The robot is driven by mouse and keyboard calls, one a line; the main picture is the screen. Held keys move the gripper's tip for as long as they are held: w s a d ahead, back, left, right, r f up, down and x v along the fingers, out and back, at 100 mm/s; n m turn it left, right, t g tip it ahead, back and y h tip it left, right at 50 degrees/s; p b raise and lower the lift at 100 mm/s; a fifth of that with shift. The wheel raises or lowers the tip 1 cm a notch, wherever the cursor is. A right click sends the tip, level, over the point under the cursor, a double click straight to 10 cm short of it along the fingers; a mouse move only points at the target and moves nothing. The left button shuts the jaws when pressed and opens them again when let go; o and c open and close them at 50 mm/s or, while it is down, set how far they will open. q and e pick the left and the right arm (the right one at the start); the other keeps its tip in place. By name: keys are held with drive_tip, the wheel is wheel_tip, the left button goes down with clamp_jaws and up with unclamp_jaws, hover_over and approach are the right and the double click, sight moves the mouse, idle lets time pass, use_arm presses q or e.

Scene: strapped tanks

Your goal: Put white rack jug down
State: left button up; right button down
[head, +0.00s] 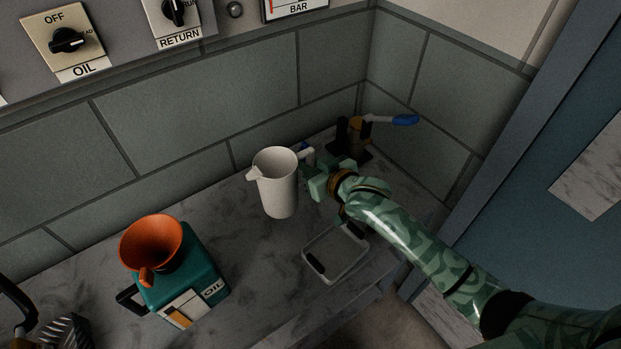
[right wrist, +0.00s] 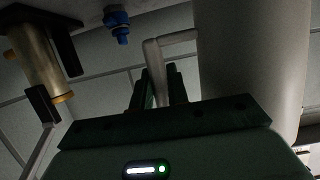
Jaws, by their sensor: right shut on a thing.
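The white jug (head: 279,188) is upright over the stone counter, with its spout to the left. My right gripper (head: 311,180) is at the jug's right side, shut on its handle. In the right wrist view the handle (right wrist: 158,72) sits between the fingers (right wrist: 157,92), and the jug's pale body (right wrist: 250,55) fills the right. Whether the jug's base touches the counter I cannot tell. My left gripper does not show.
A teal oil can (head: 193,287) with an orange funnel (head: 152,243) stands left on the counter (head: 245,285). A shallow pale tray (head: 350,267) lies near the front edge, below my right arm. A brass valve (head: 356,137) with a blue-ended lever stands in the back corner.

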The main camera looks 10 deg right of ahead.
drive_tip(key=shift+w+d+f+b, duration=0.2)
drive_tip(key=shift+w+f+b, duration=0.1)
drive_tip(key=shift+w+f, duration=0.15)
wheel_tip(320, 180, down, 4)
drive_tip(key=shift+w+r+b, duration=0.1)
drive_tip(key=shift+r+b, duration=0.05)
drive_tip(key=shift+b, duration=0.8)
drive_tip(key=shift+r, duration=0.2)
drive_tip(key=c, duration=1.8)
unclamp_jaws()
drive_tip(key=shift+f, duration=0.15)
drive_tip(key=o, duration=0.4)
drive_tip(key=shift+o, duration=0.2)
